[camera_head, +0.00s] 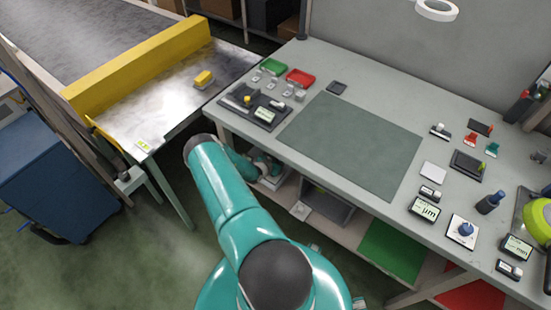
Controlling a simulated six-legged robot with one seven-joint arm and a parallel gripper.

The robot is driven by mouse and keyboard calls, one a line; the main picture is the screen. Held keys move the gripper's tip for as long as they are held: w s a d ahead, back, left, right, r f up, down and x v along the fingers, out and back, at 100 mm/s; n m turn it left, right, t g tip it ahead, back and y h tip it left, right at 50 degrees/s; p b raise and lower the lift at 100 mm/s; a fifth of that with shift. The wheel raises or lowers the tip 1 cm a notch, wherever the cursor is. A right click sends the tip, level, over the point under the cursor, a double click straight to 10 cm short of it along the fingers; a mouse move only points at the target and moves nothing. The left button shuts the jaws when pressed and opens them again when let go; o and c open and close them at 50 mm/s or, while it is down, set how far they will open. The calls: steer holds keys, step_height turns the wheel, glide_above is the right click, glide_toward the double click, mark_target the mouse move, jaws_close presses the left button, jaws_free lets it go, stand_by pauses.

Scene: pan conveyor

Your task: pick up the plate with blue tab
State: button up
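A small white square plate (457,241) with a dark blue knob-like piece (466,229) on it lies on the right part of the grey workbench. It is the only plate where I see blue on top; whether that piece is a tab is too small to tell. My teal arm (235,205) reaches up from the bottom middle and bends down in front of the bench's left end. The arm is well left of the white plate.
The workbench holds a green-grey mat (350,145), green tray (273,66), red tray (300,78) and a dark bottle (490,202) right of the white plate. Small gauges surround that plate. A metal table with a yellow barrier (140,68) stands left. The mat is clear.

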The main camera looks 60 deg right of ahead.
jaws_close()
steer(key=shift+r, duration=0.2)
